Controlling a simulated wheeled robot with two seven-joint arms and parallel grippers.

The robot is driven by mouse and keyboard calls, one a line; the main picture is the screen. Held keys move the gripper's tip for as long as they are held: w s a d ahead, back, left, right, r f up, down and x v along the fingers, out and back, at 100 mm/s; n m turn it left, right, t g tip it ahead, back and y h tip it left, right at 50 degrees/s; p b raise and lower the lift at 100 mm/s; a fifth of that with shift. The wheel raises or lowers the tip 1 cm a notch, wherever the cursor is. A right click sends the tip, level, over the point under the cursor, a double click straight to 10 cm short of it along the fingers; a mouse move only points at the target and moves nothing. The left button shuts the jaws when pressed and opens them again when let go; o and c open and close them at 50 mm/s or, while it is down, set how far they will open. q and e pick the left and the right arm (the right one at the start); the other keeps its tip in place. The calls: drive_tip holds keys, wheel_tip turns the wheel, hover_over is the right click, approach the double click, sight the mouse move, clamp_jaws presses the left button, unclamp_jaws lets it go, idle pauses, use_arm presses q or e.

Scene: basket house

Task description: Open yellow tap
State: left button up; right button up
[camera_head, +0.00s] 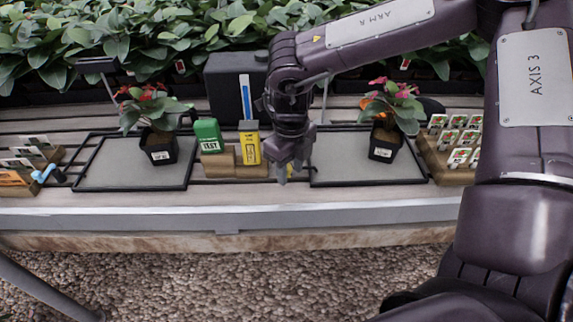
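My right gripper (283,174) hangs fingers down at the front of the bench, between the two grey trays. The fingers overlap in this view, so I cannot tell whether they are open or shut. A blue tap (45,172) sits at the far left of the bench. My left gripper is not in view.
A wooden holder (237,170) with a green TEST box (208,135) and a yellow packet (249,144) stands just left of the gripper. Potted plants stand on the left tray (120,178) and right tray (345,172). A seed-packet rack (440,163) is at right.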

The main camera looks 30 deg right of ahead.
drive_tip(key=shift+w+d, duration=0.3)
drive_tip(key=shift+d, duration=0.9)
drive_tip(key=shift+w+d, duration=0.3)
drive_tip(key=shift+d, duration=0.9)
drive_tip(key=shift+w+d, duration=0.3)
drive_tip(key=shift+d, duration=0.9)
drive_tip(key=shift+a, duration=0.15)
drive_tip(key=shift+s+a, duration=0.1)
drive_tip(key=shift+a, duration=0.1)
wheel_tip(320, 180, up, 7)
drive_tip(key=p, duration=0.4)
